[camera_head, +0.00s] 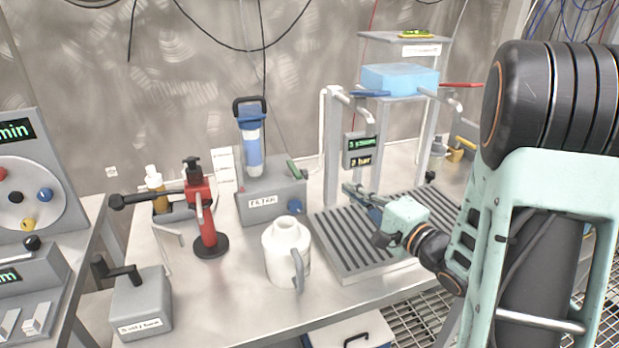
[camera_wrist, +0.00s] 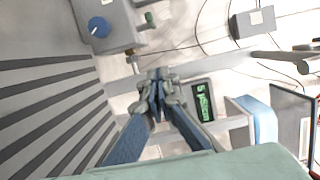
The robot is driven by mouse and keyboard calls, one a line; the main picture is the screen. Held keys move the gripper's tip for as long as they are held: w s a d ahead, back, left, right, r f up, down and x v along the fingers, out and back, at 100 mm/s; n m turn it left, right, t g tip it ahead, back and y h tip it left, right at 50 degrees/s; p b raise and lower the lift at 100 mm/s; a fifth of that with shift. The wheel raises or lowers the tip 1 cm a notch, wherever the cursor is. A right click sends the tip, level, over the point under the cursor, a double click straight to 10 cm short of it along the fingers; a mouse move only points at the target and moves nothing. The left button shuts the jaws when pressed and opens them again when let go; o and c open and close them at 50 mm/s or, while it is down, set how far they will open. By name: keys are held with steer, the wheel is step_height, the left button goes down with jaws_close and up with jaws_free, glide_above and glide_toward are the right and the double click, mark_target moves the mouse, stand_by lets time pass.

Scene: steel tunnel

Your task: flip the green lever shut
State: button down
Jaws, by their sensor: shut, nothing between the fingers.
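The green lever (camera_head: 293,170) is a small slanted handle at the right side of the grey filter box (camera_head: 260,203). In the wrist view a small green end (camera_wrist: 150,18) shows beside the box with the blue knob. My gripper (camera_head: 347,188) is shut and empty above the slotted drain tray, to the right of the lever and apart from it. In the wrist view my shut fingertips (camera_wrist: 157,85) appear in front of the metal post and pipe, with the green end farther up the picture.
The slotted tray (camera_head: 345,262) lies under my gripper. A post with a green-lit display (camera_head: 359,150) stands close behind it. A white jug (camera_head: 287,250) stands in front of the filter box. A blue lever (camera_head: 370,93) and a red lever (camera_head: 461,85) are higher up.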

mark_target(299, 178)
steer(key=w+a+b, duration=0.2)
steer(key=w+a, duration=0.5)
steer(key=a, duration=0.2)
stand_by(0.4)
steer(key=shift+s+a, duration=0.1)
steer(key=shift+a, duration=0.25)
stand_by(0.5)
steer(key=shift+s+a, duration=0.3)
steer(key=shift+a, duration=0.25)
steer(key=shift+s+a, duration=0.25)
steer(key=shift+a, duration=0.3)
steer(key=shift+s+a+p, duration=0.15)
steer(key=shift+a+p, duration=0.15)
steer(key=shift+a, duration=1.05)
